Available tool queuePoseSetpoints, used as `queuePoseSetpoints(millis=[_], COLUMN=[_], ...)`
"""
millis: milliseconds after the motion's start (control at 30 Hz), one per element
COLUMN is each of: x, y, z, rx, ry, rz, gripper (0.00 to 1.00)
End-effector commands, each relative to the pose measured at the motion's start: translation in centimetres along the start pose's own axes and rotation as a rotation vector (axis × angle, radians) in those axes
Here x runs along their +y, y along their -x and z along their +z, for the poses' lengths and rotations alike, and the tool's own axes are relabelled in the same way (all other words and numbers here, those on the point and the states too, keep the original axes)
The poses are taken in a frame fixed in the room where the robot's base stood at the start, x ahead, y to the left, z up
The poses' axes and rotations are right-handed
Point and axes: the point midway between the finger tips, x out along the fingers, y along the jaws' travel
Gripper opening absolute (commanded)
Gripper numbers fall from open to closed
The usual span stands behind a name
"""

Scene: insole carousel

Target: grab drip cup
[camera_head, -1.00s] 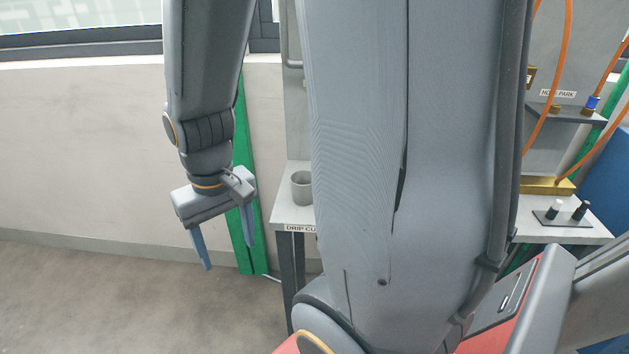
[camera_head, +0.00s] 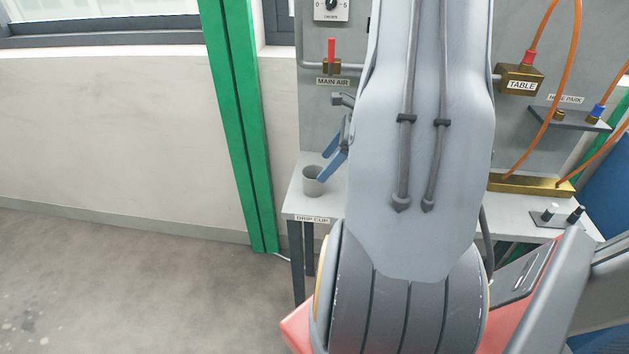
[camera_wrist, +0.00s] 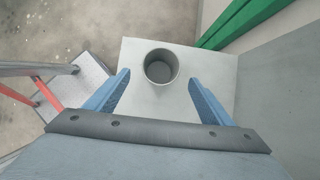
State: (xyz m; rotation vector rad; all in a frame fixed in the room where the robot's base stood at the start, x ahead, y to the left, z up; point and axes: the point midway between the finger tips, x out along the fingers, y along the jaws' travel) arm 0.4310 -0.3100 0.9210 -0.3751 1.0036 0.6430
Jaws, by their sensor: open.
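The drip cup is a grey, round, open-topped cup (camera_head: 312,182) standing upright on the small shelf labelled DRIP CUP (camera_head: 298,206) in the head view. In the wrist view the cup (camera_wrist: 161,67) lies ahead of and between the two blue fingers, and it looks empty. My gripper (camera_head: 331,163) is open, with its blue fingers just above and to the right of the cup in the head view. It also shows in the wrist view (camera_wrist: 160,88), with clear space between its fingers and the cup. My arm hides most of the gripper body in the head view.
A grey back panel carries the MAIN AIR valve with a red handle (camera_head: 331,56). A green post (camera_head: 236,110) stands left of the shelf. A brass TABLE block (camera_head: 519,79) and orange hoses are at the right. The floor at left is clear.

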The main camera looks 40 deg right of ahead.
Motion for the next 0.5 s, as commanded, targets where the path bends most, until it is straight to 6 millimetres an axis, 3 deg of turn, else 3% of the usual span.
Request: queuePoseSetpoints(millis=[500], x=[0.0], y=[-5.1], z=[0.4], rx=[-0.002], ry=[-0.007], rz=[0.003], gripper=[0.75])
